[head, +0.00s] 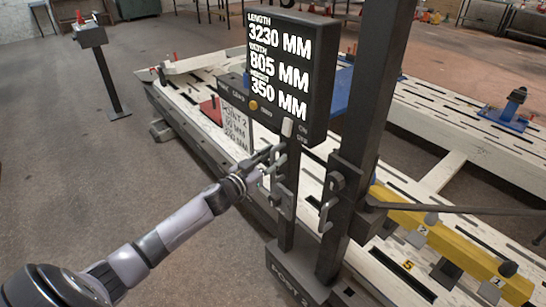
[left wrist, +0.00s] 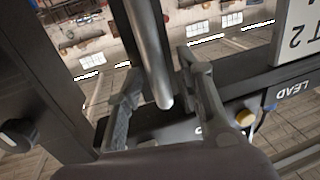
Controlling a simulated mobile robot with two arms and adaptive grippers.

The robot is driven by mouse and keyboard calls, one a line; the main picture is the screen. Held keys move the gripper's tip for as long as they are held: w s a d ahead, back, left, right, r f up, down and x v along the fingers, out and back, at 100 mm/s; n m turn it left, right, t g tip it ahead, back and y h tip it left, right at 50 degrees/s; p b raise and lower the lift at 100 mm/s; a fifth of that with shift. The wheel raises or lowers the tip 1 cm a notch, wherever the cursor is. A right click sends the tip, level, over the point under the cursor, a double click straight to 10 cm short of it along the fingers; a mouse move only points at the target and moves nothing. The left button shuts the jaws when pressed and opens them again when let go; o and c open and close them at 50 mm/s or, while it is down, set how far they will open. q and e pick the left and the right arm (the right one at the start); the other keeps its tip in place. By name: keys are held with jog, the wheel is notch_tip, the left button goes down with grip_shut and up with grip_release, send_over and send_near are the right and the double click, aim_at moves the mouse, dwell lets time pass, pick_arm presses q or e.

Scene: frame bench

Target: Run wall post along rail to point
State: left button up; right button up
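The dark wall post (head: 365,110) stands at the bench's near side, its foot marked POST 2 (head: 292,277). Its display box (head: 290,75) reads length 3230 MM, width 805 MM and a third line of 350 MM. Grey handles sit on its uprights, one on the right (head: 330,203). My left gripper (head: 272,160) is at the left upright's handle. In the left wrist view its open fingers (left wrist: 158,75) stand either side of a grey bar (left wrist: 150,45), with a gap visible. Contact is unclear. The rail (head: 190,128) runs along the bench side. My right gripper is out of view.
A white card reading POINT 2 (head: 236,128) stands behind the gripper, left of the post. The slotted white bench (head: 185,88) carries a yellow beam (head: 455,245) at right. A dark pedestal (head: 112,75) stands far left.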

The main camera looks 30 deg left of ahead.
pick_arm(q)
jog(key=shift+w, duration=0.1)
jog(key=shift+c, duration=0.2)
grip_shut()
dwell(0.7)
